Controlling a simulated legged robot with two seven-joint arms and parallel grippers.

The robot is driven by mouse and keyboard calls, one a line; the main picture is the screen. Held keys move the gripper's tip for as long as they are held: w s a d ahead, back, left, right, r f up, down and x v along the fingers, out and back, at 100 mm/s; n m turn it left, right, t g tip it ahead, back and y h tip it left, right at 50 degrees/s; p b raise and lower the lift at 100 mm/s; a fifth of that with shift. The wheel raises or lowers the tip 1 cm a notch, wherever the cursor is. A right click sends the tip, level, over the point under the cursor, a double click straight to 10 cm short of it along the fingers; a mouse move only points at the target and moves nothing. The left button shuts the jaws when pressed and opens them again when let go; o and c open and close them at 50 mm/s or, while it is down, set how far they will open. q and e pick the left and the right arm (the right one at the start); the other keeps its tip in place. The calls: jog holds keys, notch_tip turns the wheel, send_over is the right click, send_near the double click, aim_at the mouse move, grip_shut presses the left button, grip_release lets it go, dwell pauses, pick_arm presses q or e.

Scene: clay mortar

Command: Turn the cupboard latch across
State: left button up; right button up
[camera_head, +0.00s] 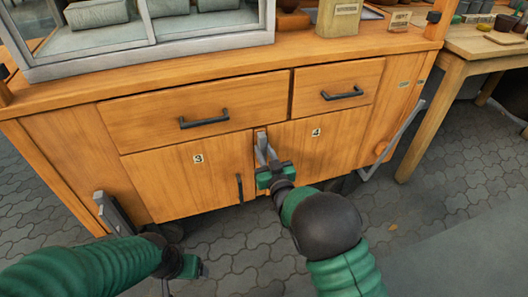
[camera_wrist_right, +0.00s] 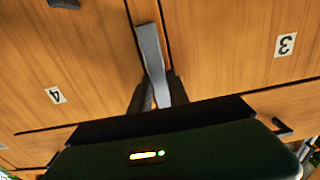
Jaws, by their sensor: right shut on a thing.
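The cupboard latch (camera_head: 262,147) is a grey metal bar at the seam between door 3 (camera_head: 190,175) and door 4 (camera_head: 325,145). It stands roughly upright, a little tilted. In the right wrist view the latch (camera_wrist_right: 151,55) runs down between the dark fingers. My right gripper (camera_head: 268,166) is shut on the lower part of the latch, which shows between its fingertips (camera_wrist_right: 155,98). Both doors look closed. My left gripper (camera_head: 183,268) is low at the left, away from the cupboard front; its fingers are too unclear to read.
Two drawers with dark handles (camera_head: 204,119) (camera_head: 342,93) sit above the doors. Door 3 has a dark handle (camera_head: 240,189) near the latch. A glass case (camera_head: 150,48) stands on top. A wooden table (camera_head: 452,68) is at the right. Paved floor (camera_head: 455,170) lies open at the right.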

jog(key=shift+m, duration=0.3)
grip_shut()
jog(key=m+p, duration=0.2)
jog(key=m, duration=0.1)
jog(key=shift+d, duration=0.25)
jog(key=m+p, duration=0.1)
jog(key=m, duration=0.3)
jog(key=shift+w+d+f+m+p, duration=0.1)
jog(key=shift+d+m+p, duration=0.1)
jog(key=shift+m+p, duration=0.2)
jog(key=shift+d+f+m+p, duration=0.15)
jog(key=shift+m+p, duration=0.3)
jog(key=shift+m, duration=1.1)
jog(key=shift+f+m+p, duration=0.3)
jog(key=shift+m+p, duration=0.2)
jog(key=shift+m, duration=1.1)
jog(key=shift+d+f+m+p, duration=0.15)
jog(key=shift+m+p, duration=0.3)
jog(key=shift+m, duration=1.1)
jog(key=shift+a+f, duration=0.1)
jog(key=shift+f, duration=0.05)
jog(key=o, duration=0.9)
grip_release()
